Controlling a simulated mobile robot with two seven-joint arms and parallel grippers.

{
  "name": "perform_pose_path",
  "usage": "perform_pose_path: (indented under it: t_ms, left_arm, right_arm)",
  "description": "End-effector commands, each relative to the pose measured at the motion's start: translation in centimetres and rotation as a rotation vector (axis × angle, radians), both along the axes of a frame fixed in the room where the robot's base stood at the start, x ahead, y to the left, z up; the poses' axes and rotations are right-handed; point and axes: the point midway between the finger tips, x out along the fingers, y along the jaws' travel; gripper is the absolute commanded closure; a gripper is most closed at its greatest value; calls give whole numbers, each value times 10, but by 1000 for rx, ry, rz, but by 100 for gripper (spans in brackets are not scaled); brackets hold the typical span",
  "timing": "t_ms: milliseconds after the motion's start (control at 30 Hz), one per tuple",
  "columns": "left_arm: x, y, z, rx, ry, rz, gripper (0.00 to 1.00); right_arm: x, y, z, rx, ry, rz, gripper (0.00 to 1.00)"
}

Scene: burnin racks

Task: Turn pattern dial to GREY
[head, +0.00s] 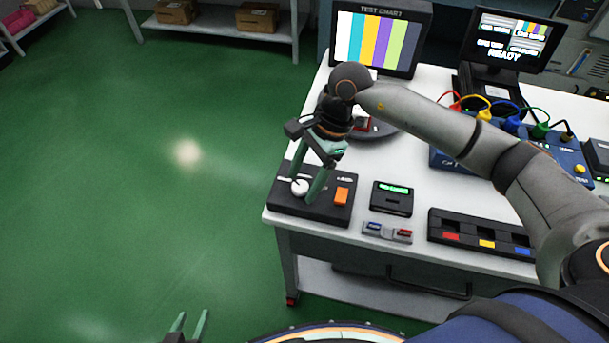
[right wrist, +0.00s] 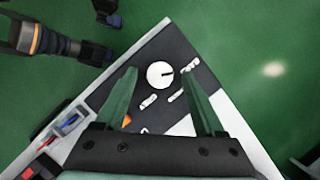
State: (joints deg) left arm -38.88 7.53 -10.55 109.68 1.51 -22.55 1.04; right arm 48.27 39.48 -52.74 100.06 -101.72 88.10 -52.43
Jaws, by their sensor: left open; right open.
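The white round dial (head: 299,187) sits on a black panel box (head: 283,204) at the table's near left corner. In the right wrist view the dial (right wrist: 159,74) has a dark pointer line toward the right of the picture, with small white labels beside it, too blurred to read. My right gripper (head: 305,189) is open and points down over the box; in its wrist view the fingertips (right wrist: 157,73) lie on either side of the dial, and contact cannot be told. My left gripper (head: 188,325) is open and empty at the bottom edge, over the floor.
An orange switch (head: 341,196) is on the same box. A test chart screen (head: 378,40) shows vertical colour bars; another screen (head: 508,38) reads READY. A small black device (head: 392,199) and a slotted black tray (head: 480,234) lie to the right. Green floor left is clear.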

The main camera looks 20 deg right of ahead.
Motion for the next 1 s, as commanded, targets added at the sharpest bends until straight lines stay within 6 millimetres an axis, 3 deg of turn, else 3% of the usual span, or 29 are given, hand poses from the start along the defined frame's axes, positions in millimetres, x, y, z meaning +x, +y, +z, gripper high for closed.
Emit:
perform_pose_path:
  t_ms: [67,667,1000]
  left_arm:
    - [0,0,0,0,1,0,50]
    - [-1,0,-1,0,2,0,50]
    - [-1,0,-2,0,2,0,50]
  right_arm:
    - [0,0,0,0,0,0,30]
    - [0,0,1,0,0,0,98]
    - [0,0,0,0,1,-12,100]
